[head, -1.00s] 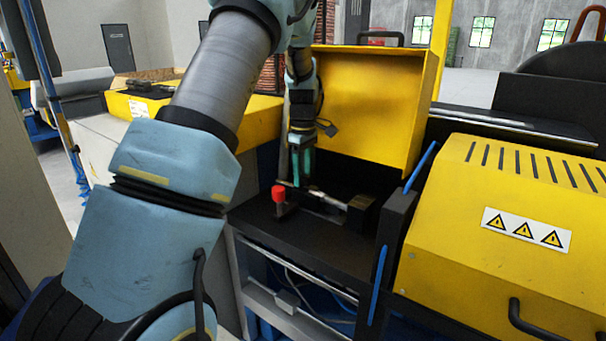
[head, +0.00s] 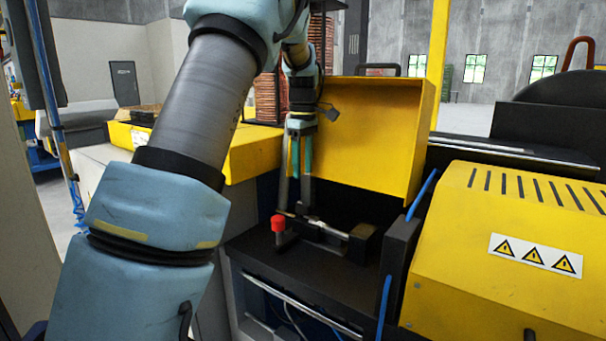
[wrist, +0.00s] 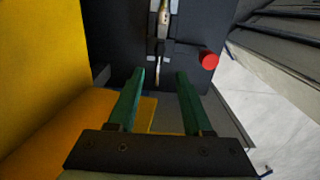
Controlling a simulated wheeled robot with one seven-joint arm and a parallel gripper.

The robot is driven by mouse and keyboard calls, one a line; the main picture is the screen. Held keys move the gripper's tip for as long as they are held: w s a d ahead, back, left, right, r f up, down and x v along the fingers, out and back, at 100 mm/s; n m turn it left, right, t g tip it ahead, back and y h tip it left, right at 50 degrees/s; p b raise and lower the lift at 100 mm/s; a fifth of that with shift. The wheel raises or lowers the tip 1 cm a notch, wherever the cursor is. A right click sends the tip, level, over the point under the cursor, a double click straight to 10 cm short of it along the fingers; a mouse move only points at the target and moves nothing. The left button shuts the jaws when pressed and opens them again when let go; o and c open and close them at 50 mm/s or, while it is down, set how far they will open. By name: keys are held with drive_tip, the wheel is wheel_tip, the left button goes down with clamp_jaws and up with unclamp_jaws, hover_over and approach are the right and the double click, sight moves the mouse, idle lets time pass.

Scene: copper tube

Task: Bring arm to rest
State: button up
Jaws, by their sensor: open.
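My gripper (head: 293,205) is at the end of my raised arm, its two green-sided fingers apart with nothing between them. It points down over the black bed of the open machine bay. A thin metallic rod or tube (head: 328,229) lies in a dark clamp-like fixture (head: 362,243) on that bed. In the wrist view the rod (wrist: 164,17) lies beyond the open fingertips (wrist: 161,75), apart from them as far as I can tell. A red knob (head: 278,223) sits at the left of the fixture and also shows in the wrist view (wrist: 208,60).
A yellow lid (head: 380,140) stands open behind the bay. A yellow slotted cover (head: 520,245) with warning signs is at the right, with a blue-edged black panel (head: 397,235) beside it. A yellow-edged bench (head: 250,150) lies behind my arm at the left.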

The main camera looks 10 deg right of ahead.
drive_tip(key=s+a+f+m, duration=0.2)
drive_tip(key=s+a+f, duration=0.15)
drive_tip(key=a, duration=0.35)
drive_tip(key=s+a+f+m, duration=0.2)
drive_tip(key=s+a+m, duration=0.1)
drive_tip(key=s+a, duration=0.3)
drive_tip(key=s+a+f+m, duration=0.2)
drive_tip(key=s+a, duration=0.2)
drive_tip(key=s, duration=0.2)
drive_tip(key=s+a+f+m+t, duration=0.1)
drive_tip(key=s+a+f+m, duration=0.2)
drive_tip(key=s, duration=0.4)
drive_tip(key=shift+a+f+t, duration=0.25)
drive_tip(key=shift+a+t, duration=0.05)
drive_tip(key=shift+a, duration=0.25)
drive_tip(key=shift+c, duration=0.2)
